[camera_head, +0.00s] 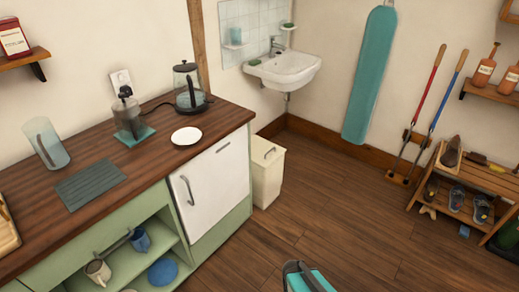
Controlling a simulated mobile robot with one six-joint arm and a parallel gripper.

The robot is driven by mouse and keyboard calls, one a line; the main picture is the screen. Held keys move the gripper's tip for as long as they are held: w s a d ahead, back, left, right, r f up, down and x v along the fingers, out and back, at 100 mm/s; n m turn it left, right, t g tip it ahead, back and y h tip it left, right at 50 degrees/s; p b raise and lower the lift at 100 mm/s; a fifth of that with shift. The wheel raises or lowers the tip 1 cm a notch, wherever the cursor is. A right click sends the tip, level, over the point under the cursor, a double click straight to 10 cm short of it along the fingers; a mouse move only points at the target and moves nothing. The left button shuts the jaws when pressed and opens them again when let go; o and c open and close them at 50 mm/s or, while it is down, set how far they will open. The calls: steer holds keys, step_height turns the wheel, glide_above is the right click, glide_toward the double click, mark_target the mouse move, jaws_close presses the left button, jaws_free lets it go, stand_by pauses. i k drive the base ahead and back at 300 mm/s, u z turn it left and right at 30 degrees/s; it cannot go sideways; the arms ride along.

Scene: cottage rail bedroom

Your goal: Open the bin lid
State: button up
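The bin (266,181) is a cream box standing on the floor, just past the right end of the kitchen counter. Its lid (267,152) is on top and looks shut, with a small dark handle (270,152) on it. The bin's left side is partly hidden by the counter. No gripper fingers show in this view. A teal and dark shape (306,278) is cut off by the bottom edge; I cannot tell whether it is part of me.
The counter (105,168) with a white door (215,187) fills the left. A white sink (286,70) hangs on the wall behind the bin. A shoe rack (474,187) stands at the right. The wooden floor (340,215) right of the bin is clear.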

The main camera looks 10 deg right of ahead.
mark_target(264, 151)
steer(key=u, duration=0.05)
steer(key=k, duration=0.7)
steer(key=u, duration=0.7)
steer(key=k, duration=0.7)
steer(key=z, duration=0.6)
steer(key=i, duration=1.85)
steer(key=u, duration=0.6)
steer(key=i, duration=0.45)
steer(key=u, duration=0.15)
